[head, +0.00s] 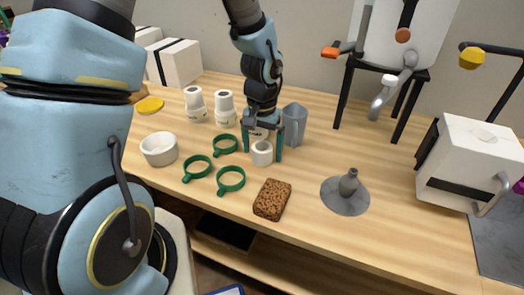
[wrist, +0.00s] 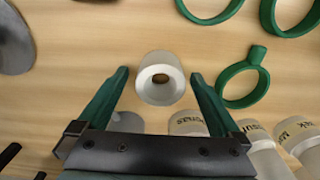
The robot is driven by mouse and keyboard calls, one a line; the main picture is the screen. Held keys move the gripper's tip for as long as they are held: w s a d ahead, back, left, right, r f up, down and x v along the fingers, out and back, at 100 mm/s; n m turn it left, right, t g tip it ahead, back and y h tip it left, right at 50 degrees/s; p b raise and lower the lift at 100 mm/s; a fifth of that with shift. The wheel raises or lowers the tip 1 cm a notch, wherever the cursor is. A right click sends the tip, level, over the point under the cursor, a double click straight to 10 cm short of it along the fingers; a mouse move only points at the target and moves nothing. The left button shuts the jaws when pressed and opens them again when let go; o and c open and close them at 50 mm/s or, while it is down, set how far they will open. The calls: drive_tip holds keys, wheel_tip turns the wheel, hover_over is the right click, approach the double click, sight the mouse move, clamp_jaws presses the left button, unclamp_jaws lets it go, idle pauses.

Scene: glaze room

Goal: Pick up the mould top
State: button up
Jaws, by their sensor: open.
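A small white cylinder with a round hole in its top, which I take to be the mould top (head: 262,158), stands upright on the wooden table. It also shows in the wrist view (wrist: 160,60), seen from above. My gripper (head: 262,154) is open, with one green finger on each side of the white piece. In the wrist view my gripper (wrist: 160,73) has its fingertips near the left and right sides of it, with a gap on both sides. Nothing is held. Whether the fingertips reach down to table height is hard to tell.
Labelled white jars (head: 225,110) and a grey jug (head: 294,125) stand close behind. Green rings (head: 231,180) lie to the left.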

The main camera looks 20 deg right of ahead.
drive_tip(key=c, duration=1.5)
